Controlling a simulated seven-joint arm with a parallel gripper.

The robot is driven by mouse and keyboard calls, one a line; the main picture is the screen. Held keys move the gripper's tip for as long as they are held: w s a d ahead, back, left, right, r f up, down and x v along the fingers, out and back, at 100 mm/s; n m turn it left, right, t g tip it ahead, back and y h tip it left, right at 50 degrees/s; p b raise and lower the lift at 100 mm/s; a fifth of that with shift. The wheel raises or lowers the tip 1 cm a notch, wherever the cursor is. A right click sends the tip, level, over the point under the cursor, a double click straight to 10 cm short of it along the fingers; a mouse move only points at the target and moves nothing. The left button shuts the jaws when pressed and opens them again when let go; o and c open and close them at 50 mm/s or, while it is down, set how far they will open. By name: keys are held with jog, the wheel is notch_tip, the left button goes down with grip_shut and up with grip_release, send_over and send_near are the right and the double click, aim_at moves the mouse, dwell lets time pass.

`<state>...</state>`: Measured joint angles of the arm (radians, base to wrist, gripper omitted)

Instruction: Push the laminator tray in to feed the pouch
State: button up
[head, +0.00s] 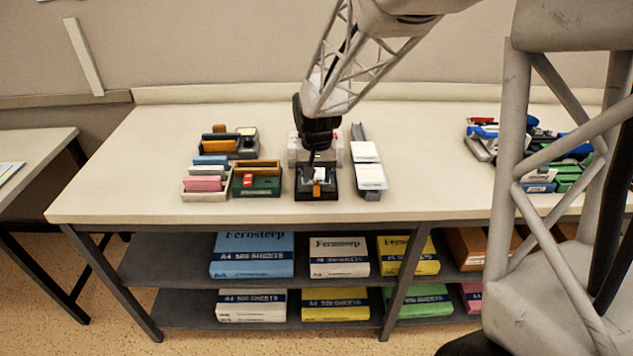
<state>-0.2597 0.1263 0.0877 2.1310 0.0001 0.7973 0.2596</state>
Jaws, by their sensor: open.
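The likely laminator is a whitish body (295,152) on the table, mostly hidden behind my gripper. In front of it is a black tray (302,190) with a small orange part (317,190) and a pale piece (320,174) on it. I cannot tell for sure whether the pale piece is the pouch. My gripper (316,157) points down just above the far end of the tray. Its jaws are open, and no held thing shows. It is too small to tell whether a fingertip touches the tray.
Left of the tray stand a green box (266,187), a cream holder with coloured blocks (205,196) and a dark organiser (245,146). A grey rail with white pads (370,175) lies close on the right. The table (420,170) is clear up to a pile of stationery (540,150).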

jog(key=shift+f, duration=1.25)
jog(key=shift+c, duration=0.4)
grip_shut()
